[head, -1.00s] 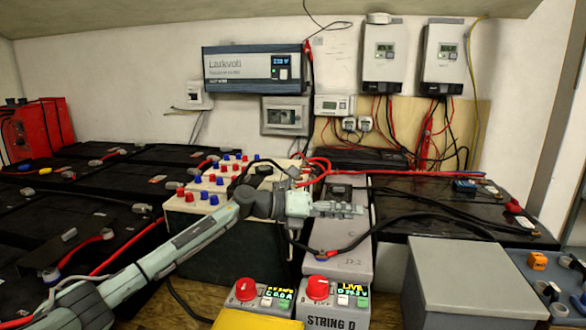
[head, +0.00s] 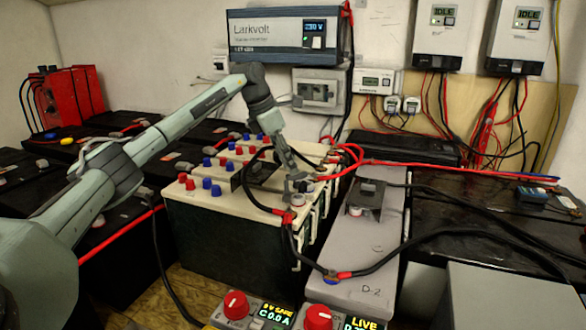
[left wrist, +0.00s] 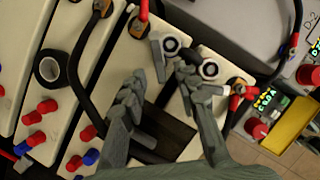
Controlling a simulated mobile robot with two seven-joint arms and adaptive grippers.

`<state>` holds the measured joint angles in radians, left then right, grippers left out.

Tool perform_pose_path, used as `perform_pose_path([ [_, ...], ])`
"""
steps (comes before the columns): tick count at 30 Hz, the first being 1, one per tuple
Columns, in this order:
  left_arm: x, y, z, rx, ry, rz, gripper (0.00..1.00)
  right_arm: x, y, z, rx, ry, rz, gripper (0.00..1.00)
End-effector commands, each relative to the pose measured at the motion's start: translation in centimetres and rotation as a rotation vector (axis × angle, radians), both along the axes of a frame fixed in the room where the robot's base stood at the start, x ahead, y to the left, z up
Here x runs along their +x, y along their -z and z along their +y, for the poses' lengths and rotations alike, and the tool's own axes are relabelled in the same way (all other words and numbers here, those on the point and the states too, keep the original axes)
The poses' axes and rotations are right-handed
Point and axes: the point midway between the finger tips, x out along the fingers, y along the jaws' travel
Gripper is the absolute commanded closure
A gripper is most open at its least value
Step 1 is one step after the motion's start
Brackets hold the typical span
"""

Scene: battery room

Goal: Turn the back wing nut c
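The cream battery bank (head: 230,212) stands in the middle, with red and blue caps. At its right edge are two white round pieces with dark centres, probably the wing nuts: the nearer (head: 297,201) and the back one (head: 309,185). They also show in the left wrist view, nearer (left wrist: 208,70) and back (left wrist: 171,45), with grey pieces beside them. My left gripper (head: 294,183) points down at this edge. In the left wrist view its fingers (left wrist: 160,84) are apart with nothing visibly held. I cannot tell whether they touch either piece. My right gripper is not in view.
A black cable (head: 385,258) runs from the cream bank's front corner across the grey D-2 battery (head: 370,250). Red cables (head: 350,152) lie behind. Switch boxes with red knobs (head: 236,304) stand in front.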

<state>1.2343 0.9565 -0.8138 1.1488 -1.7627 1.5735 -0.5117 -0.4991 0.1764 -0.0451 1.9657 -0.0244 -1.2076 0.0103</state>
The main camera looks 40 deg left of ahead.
Motion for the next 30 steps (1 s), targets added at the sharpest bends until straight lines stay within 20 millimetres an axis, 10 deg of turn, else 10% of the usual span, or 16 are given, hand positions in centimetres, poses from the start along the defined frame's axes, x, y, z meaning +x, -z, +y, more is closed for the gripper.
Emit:
perform_pose_path([
  [15,0.9,2.5,-0.6,-0.001,-0.001,-0.001,0.69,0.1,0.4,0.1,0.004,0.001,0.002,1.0],
  [23,0.9,2.5,-0.6,-0.001,-0.001,-0.001,0.99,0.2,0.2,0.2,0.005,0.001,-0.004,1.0],
  [30,0.9,2.4,-0.6,-0.002,0.0,-0.001,1.0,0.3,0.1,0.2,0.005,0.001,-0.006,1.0],
])
